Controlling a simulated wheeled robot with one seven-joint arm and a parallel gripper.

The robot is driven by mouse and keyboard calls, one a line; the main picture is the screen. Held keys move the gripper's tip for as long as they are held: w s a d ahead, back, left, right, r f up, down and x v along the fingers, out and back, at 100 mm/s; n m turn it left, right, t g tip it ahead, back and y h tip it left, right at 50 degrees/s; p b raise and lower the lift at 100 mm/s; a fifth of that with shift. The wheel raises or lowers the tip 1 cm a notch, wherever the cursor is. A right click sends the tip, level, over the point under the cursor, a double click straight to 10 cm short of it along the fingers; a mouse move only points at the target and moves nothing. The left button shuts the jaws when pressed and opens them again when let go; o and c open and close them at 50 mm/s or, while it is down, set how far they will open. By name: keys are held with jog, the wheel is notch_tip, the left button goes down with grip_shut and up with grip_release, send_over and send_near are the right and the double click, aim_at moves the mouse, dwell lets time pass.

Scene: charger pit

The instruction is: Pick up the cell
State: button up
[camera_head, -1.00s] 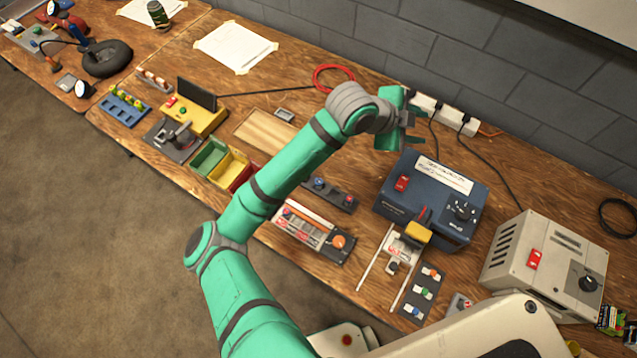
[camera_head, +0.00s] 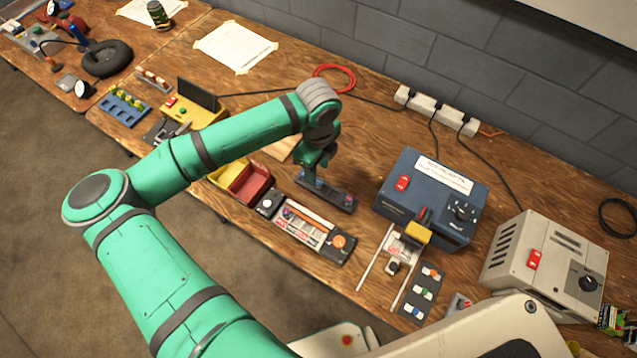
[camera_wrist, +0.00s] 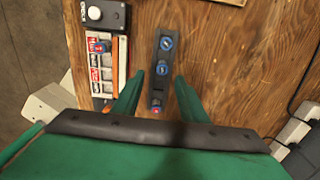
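A slim dark holder (camera_head: 335,197) lies on the bench in the head view. In the wrist view the holder (camera_wrist: 160,87) carries small blue round pieces, an upper one (camera_wrist: 166,43) and a middle one (camera_wrist: 161,69), plus a red-and-blue one (camera_wrist: 156,104) at its lower end. I cannot tell for certain which piece is the cell. My gripper (camera_head: 311,178) points down over the left part of the holder in the head view and hides some of it. In the wrist view my gripper (camera_wrist: 156,88) is open, its green fingers on either side of the holder, with nothing held.
A red-and-white panel (camera_head: 300,230) with an orange knob lies just in front of the holder. A blue box (camera_head: 440,207) stands to the right, a beige box (camera_head: 545,262) further right. A red bin (camera_head: 251,182) stands to the left. Bare wood (camera_head: 365,130) lies behind the holder.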

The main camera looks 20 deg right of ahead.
aim_at(319, 181)
jog(key=shift+w+d+f, duration=0.1)
jog(key=shift+f, duration=1.65)
jog(key=shift+w+d+f, duration=0.1)
jog(key=shift+f, duration=1.6)
jog(key=shift+s, duration=0.2)
jog(key=c, duration=0.4)
jog(key=shift+w, duration=0.1)
grip_shut()
